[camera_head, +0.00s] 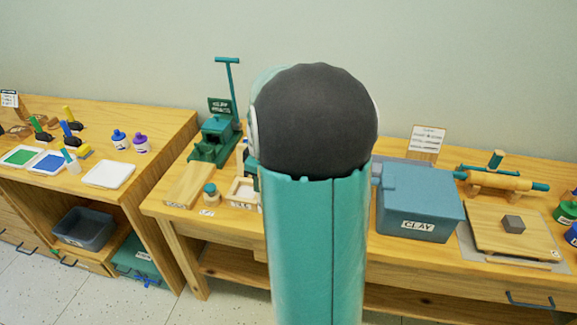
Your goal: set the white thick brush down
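My own teal arm with a dark rounded joint fills the middle of the view and hides part of the table behind it. My gripper is not visible. I cannot make out a white thick brush anywhere, and whether my gripper holds one cannot be seen. The wooden worktable (228,225) stands behind my arm, with its middle hidden.
On the worktable are a green press (213,140), a small jar (210,194), a blue-grey clay box (420,203), a wooden board (490,236) with a dark block, and a rolling pin (500,181). A left table (165,125) holds paint trays and bottles.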

